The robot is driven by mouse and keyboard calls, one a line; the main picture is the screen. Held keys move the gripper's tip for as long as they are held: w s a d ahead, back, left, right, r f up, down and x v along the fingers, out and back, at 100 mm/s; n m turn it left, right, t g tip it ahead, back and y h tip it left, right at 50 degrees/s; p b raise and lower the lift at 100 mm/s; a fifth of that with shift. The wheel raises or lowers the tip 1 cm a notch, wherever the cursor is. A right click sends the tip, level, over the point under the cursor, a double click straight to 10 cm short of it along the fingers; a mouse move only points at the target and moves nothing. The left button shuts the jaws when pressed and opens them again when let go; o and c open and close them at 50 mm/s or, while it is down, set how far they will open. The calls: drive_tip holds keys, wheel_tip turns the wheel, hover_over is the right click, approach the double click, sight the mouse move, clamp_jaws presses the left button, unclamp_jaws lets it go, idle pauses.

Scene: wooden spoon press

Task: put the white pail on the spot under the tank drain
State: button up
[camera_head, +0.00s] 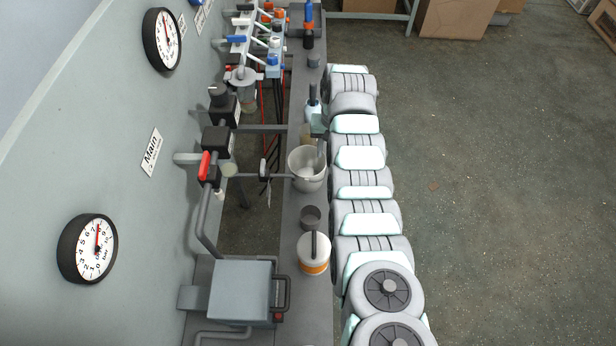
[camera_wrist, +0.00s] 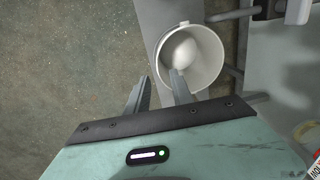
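The white pail (camera_head: 307,168) stands on the narrow grey ledge beside the wall. In the wrist view the pail (camera_wrist: 213,50) is seen from above, open at the top, with a pale rounded patch inside. My gripper (camera_wrist: 160,80) is at its near rim with fingers apart. One finger overlaps the pail's opening and the other is outside it, with the rim between them. Whether either finger touches is unclear. In the head view my gripper (camera_head: 319,135) partly covers the pail's far side. I cannot clearly identify the tank drain or the spot under it.
A white container with an orange band (camera_head: 314,262) and a small dark cup (camera_head: 311,217) stand nearer on the ledge. A grey box (camera_head: 240,290) with a handle sits left of them. A red-handled valve (camera_head: 205,166) and pipes project from the wall.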

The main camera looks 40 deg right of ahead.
sight(324, 169)
wheel_tip(324, 169, down, 4)
drive_tip(key=shift+w+a+f+b, duration=0.1)
drive_tip(key=shift+a+f+b, duration=0.05)
drive_tip(key=shift+f+b, duration=0.15)
drive_tip(key=f, duration=0.1)
drive_tip(key=f+b, duration=0.1)
drive_tip(key=f, duration=0.1)
drive_tip(key=f+b, duration=0.1)
drive_tip(key=f, duration=0.1)
drive_tip(key=shift+a, duration=0.25)
drive_tip(key=shift+c, duration=0.2)
clamp_jaws()
idle(0.9)
